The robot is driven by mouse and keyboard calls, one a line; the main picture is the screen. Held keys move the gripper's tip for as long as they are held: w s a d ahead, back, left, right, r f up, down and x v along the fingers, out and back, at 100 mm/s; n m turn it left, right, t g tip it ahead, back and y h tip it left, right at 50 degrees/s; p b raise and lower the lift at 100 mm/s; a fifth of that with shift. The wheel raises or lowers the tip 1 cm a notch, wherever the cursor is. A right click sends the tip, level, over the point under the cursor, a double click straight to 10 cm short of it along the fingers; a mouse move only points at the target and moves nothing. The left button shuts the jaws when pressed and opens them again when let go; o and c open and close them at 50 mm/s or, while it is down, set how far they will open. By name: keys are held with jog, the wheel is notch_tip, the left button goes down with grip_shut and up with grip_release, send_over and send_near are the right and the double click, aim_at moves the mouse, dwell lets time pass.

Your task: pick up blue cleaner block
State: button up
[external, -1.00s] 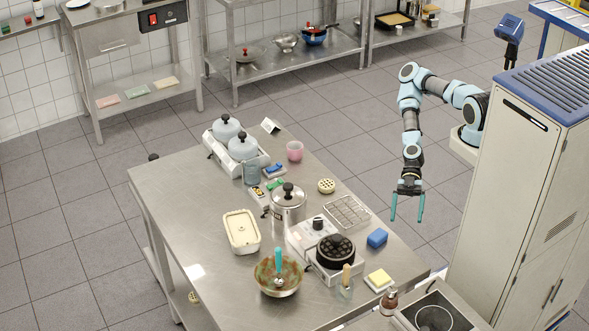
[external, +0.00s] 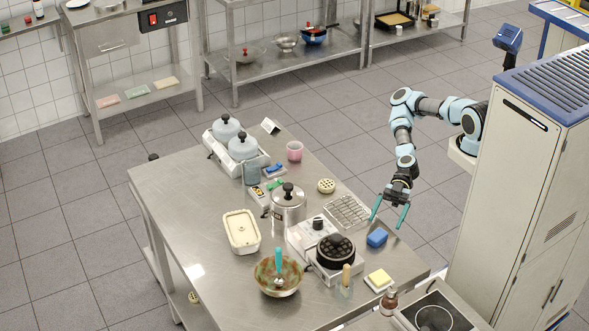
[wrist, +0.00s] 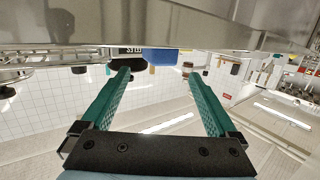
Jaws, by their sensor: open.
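The blue cleaner block (external: 377,237) lies on the steel table (external: 330,295) near its right edge, beside the hot plate with the black pan. My gripper (external: 385,224) is open and empty at that table edge, just behind the block in the external view, with its fingers slanting down. In the wrist view, the blue block (wrist: 158,56) shows beyond and between the two teal fingertips of my gripper (wrist: 157,75). The fingers are apart from each other, and nothing is between them. The exact gap to the block is hard to tell.
A wire rack (external: 347,211) lies behind the block. The hot plate with a black pan (external: 336,251) stands to its left. A yellow sponge (external: 379,278) and a brown bottle (external: 389,302) are in front. A tall cabinet (external: 520,190) stands to the right.

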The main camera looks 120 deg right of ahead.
aim_at(379, 232)
jog(key=x, duration=0.3)
jog(key=shift+w+r, duration=0.1)
jog(key=shift+w, duration=0.25)
jog(key=shift+w+a+f, duration=0.25)
jog(key=shift+w+a, duration=0.05)
jog(key=shift+w, duration=0.1)
grip_shut()
